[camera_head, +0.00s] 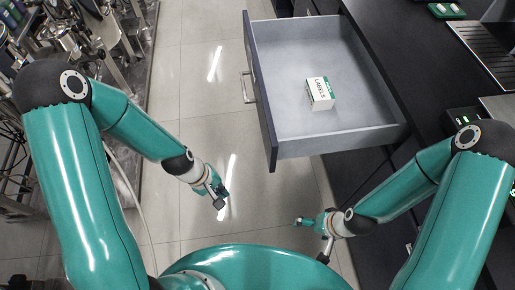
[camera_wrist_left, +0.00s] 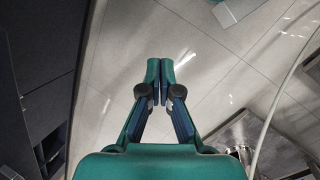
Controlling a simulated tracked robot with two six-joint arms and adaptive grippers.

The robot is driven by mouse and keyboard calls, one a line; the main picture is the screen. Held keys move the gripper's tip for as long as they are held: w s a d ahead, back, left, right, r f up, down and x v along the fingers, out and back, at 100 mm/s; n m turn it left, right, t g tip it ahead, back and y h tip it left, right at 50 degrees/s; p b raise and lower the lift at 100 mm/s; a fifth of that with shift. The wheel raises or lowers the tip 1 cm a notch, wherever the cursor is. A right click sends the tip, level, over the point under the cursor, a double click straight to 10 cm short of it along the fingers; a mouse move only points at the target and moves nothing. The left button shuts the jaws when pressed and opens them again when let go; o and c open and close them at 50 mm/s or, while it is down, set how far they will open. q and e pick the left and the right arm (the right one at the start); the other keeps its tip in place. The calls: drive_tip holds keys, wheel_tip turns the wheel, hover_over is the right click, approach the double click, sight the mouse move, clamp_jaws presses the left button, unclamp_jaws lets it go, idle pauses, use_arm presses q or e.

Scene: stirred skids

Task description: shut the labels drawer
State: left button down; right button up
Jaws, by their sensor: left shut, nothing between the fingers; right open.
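The labels drawer (camera_head: 306,146) stands pulled out of the dark cabinet, with its dark front panel (camera_head: 259,95) facing left and a metal handle (camera_head: 247,87) on that panel. A white and green box marked LABELS (camera_head: 320,93) lies inside it. My left gripper (camera_head: 219,198) is left of and below the drawer's front panel in the head view, apart from it and over the floor. In the left wrist view its fingers (camera_wrist_left: 160,75) are together with nothing between them. My right gripper (camera_head: 308,222) is below the drawer in the head view, open and not touching it.
The dark counter (camera_head: 405,45) runs along the right, with a metal grate (camera_head: 490,50) set in it. Metal equipment (camera_head: 65,40) crowds the left side. Tiled floor (camera_head: 195,90) lies clear between it and the drawer front.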

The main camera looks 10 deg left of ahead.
use_arm(q)
drive_tip(key=w+a+r+n+t+h+b, duration=0.1)
drive_tip(key=w+a+r+n+b, duration=0.15)
drive_tip(key=w+r+n, duration=0.35)
drive_tip(key=n+t+h+b, duration=0.1)
drive_tip(key=n+h+b, duration=0.25)
drive_tip(key=n, duration=0.35)
approach(267, 149)
drive_tip(key=x, duration=0.1)
drive_tip(key=b+x, duration=0.1)
drive_tip(key=x, duration=0.1)
drive_tip(key=b+x, duration=0.1)
drive_tip(key=x, duration=0.1)
drive_tip(key=shift+s+f, duration=0.15)
drive_tip(key=shift+s, duration=0.2)
drive_tip(key=shift+w+d, duration=0.2)
drive_tip(key=shift+d, duration=0.25)
use_arm(e)
wheel_tip(267, 149, down, 9)
drive_tip(key=shift+f, duration=0.2)
use_arm(q)
drive_tip(key=shift+d, duration=0.1)
